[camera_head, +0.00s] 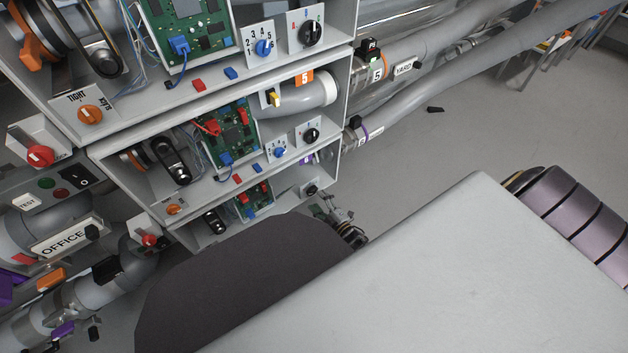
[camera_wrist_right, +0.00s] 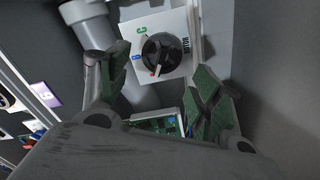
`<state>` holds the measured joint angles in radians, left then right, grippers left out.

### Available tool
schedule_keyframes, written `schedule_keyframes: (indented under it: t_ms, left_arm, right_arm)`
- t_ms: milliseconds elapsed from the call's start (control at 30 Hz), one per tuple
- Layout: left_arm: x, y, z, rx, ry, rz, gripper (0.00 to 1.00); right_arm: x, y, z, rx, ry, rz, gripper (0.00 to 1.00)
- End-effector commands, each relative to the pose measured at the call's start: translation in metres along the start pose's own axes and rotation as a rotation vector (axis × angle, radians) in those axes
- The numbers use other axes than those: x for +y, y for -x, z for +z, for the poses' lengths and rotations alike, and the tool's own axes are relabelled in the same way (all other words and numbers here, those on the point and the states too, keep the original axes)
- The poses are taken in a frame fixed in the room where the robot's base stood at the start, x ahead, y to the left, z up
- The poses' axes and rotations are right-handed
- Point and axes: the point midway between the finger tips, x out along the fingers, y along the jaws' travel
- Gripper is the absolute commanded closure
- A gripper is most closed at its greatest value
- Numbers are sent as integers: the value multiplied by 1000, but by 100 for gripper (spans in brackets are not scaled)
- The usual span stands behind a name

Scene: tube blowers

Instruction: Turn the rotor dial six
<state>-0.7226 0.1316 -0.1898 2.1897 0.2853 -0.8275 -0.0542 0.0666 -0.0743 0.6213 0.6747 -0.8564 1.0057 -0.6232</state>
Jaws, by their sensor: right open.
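A black rotor dial (camera_wrist_right: 161,52) sits on a white plate (camera_wrist_right: 182,23) in the right wrist view, with a green C and a blue mark at its side. Its pale pointer line points toward the lower part of the picture. In the head view a small black dial (camera_head: 311,190) shows on the lowest unit; its number is not readable. My right gripper (camera_wrist_right: 160,92) is open, its green-padded fingers apart on either side below the dial and not closed on it. In the head view my right gripper (camera_head: 343,222) is partly hidden beside the lowest unit. My left gripper is not in view.
Above stand further units with a green circuit board (camera_head: 229,130), a numbered blue dial (camera_head: 263,47) and another rotor dial (camera_head: 311,135). Pipes (camera_head: 440,90) run to the upper right. Grey floor (camera_head: 480,130) is open at the right.

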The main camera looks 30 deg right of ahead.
Motion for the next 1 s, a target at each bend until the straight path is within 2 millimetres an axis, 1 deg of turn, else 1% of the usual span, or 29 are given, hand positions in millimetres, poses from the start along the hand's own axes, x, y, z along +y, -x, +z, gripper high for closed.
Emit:
schedule_keyframes:
  t_ms: [33,100,333,500,767,867,1000]
  left_arm:
    - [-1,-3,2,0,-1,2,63]
    - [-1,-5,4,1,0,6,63]
    - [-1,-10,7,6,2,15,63]
    - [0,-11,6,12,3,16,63]
    - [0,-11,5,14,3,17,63]
    - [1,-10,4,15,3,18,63]
    - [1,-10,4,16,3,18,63]
  right_arm:
    - [-1,-8,0,0,-1,2,35]
    - [-1,-15,0,1,-1,1,35]
    - [0,-34,0,0,0,1,35]
    - [0,-38,0,0,0,0,35]
    - [0,-38,0,0,0,0,35]
    - [0,-38,0,0,0,0,47]
    - [0,-38,0,0,0,0,65]
